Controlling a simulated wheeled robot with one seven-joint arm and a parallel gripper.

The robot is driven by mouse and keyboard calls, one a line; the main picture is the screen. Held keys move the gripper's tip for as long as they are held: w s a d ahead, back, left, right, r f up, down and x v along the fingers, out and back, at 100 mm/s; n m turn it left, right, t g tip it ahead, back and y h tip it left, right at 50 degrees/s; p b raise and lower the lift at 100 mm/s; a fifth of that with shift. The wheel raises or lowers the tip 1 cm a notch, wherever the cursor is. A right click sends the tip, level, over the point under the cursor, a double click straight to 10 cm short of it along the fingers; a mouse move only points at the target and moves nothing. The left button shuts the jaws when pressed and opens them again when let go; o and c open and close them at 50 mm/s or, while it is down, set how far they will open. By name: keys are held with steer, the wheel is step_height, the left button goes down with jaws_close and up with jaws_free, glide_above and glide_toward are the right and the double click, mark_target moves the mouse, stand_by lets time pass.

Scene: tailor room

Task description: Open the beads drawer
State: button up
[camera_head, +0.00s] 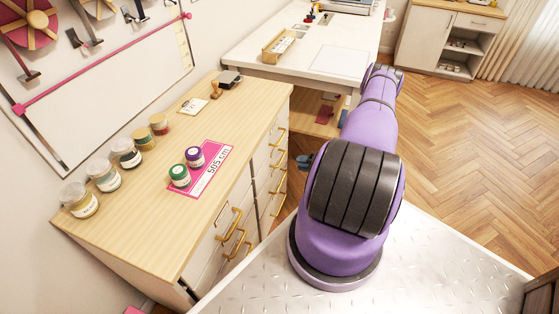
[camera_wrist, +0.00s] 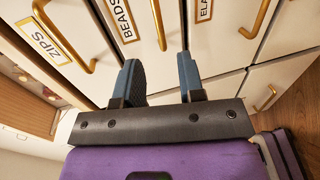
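In the wrist view, the white beads drawer front (camera_wrist: 142,62) carries a gold-framed label (camera_wrist: 121,18) reading "BEADS". Its gold bar handle (camera_wrist: 157,22) runs beside the label. The front looks flush with its neighbours. My gripper (camera_wrist: 158,60) is open, its two blue-grey fingers apart, with the lower end of the handle lined up between them. The gap to the handle is hard to judge. In the head view, part of my gripper (camera_head: 304,160) shows beside the drawer cabinet (camera_head: 212,262), mostly hidden by my arm. I cannot tell there which drawer is the beads one.
Drawers labelled "ZIPS" (camera_wrist: 52,32) and "ELA…" (camera_wrist: 204,8) flank it, with gold handles (camera_wrist: 257,34). Jars (camera_head: 124,153) and a pink ruler card (camera_head: 211,169) lie on the cabinet top. A white table (camera_head: 345,35) stands behind. Wooden floor (camera_head: 460,150) is clear at right.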

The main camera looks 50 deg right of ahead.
mark_target(281, 160)
steer(key=x, duration=1)
steer(key=shift+w+a, duration=0.1)
jaws_close()
